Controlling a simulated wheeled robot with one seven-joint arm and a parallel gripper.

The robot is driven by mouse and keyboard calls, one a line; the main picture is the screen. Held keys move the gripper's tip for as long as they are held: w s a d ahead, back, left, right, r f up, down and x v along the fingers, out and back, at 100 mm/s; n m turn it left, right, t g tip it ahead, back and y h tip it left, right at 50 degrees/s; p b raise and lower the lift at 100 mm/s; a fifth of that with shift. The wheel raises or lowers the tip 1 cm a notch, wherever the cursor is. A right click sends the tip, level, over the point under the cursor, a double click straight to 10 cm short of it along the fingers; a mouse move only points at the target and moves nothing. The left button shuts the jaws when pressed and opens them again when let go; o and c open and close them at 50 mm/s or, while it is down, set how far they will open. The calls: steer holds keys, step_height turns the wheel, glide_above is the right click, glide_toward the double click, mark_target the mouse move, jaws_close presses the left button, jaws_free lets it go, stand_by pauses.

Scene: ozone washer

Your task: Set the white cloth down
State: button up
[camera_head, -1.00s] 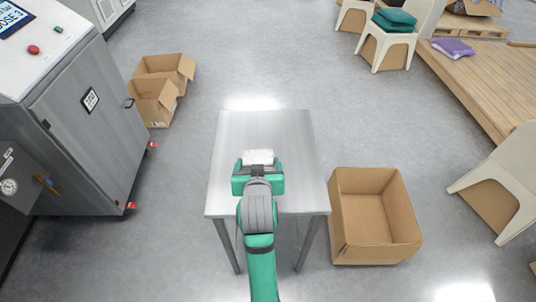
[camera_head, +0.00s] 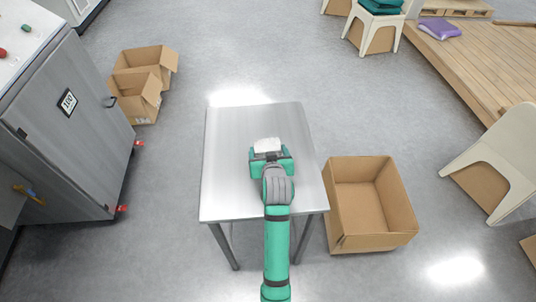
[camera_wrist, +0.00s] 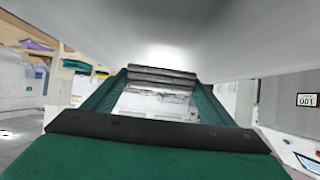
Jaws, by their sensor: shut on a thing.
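The white cloth (camera_head: 268,146) is in my gripper (camera_head: 270,153), which is over the metal table (camera_head: 232,150). In the head view the cloth shows as a small white patch between the fingertips. My gripper is shut on it. I cannot tell whether the cloth touches the tabletop.
An open cardboard box (camera_head: 370,205) stands right of the table. Two open boxes (camera_head: 140,85) stand on the floor at left, beside a grey machine (camera_head: 75,110). The tabletop around my gripper is clear. White chairs (camera_head: 495,165) and a wooden platform (camera_head: 480,65) are at right.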

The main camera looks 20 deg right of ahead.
step_height(320, 180, down, 3)
steer(key=shift+r, duration=0.2)
steer(key=shift+f, duration=0.15)
steer(key=shift+s+f, duration=0.1)
steer(key=shift+f, duration=0.1)
